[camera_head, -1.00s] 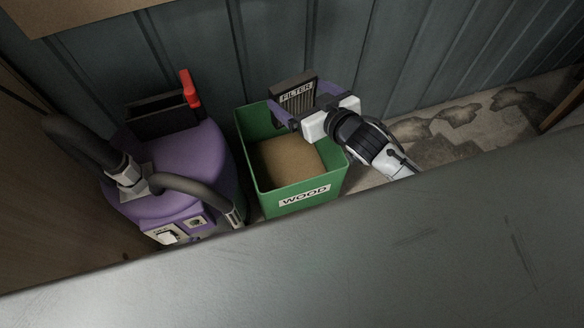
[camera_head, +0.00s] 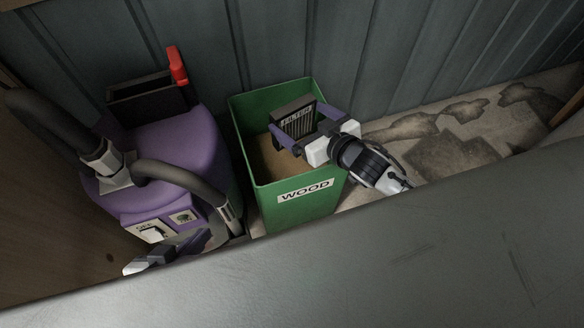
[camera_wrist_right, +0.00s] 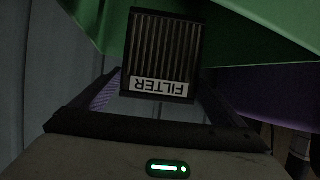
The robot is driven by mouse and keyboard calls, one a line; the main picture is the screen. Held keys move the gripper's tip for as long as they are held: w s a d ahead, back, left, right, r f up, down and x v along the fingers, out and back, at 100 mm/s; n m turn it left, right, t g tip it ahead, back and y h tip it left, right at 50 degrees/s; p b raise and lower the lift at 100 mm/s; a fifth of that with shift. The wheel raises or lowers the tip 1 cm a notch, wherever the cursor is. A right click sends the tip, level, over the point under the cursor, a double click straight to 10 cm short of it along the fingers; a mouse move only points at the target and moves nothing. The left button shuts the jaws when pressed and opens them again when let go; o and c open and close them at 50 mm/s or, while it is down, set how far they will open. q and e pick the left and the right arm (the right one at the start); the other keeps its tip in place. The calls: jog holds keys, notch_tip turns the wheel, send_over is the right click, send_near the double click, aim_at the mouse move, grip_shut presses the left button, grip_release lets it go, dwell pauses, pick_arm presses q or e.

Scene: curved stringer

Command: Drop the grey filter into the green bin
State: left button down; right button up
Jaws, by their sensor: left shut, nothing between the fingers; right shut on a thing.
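The grey filter (camera_head: 294,121), a dark ribbed block with a white FILTER label, is held by my right gripper (camera_head: 306,131) over the opening of the green bin (camera_head: 293,209). The bin's front reads WOOD. I cannot tell how far below the rim the filter hangs. In the right wrist view, the filter (camera_wrist_right: 163,52) sits between the two fingers, with the bin's green wall (camera_wrist_right: 255,35) behind it. My left gripper (camera_head: 190,243) is low at the left, in front of the purple vacuum, shut and empty.
The purple vacuum (camera_head: 180,155) with grey hoses and an open dark compartment (camera_head: 143,98) with a red lever (camera_head: 177,65) stands left of the bin. A grey ribbed wall is behind. A grey surface (camera_head: 330,270) fills the foreground. Stained floor is clear at right.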

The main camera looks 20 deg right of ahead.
jog(key=o, duration=0.8)
jog(key=shift+o, duration=0.2)
jog(key=shift+s+d+r+p, duration=0.15)
jog(key=shift+s+r+p, duration=0.15)
jog(key=shift+s, duration=0.1)
pick_arm(q)
jog(key=a+r+p, duration=0.1)
jog(key=a+r+n+t+p, duration=0.1)
jog(key=p, duration=0.1)
jog(key=shift+s+r+y, duration=0.15)
jog(key=shift+s+y, duration=0.25)
pick_arm(e)
jog(key=v, duration=0.9)
jog(key=shift+s, duration=0.15)
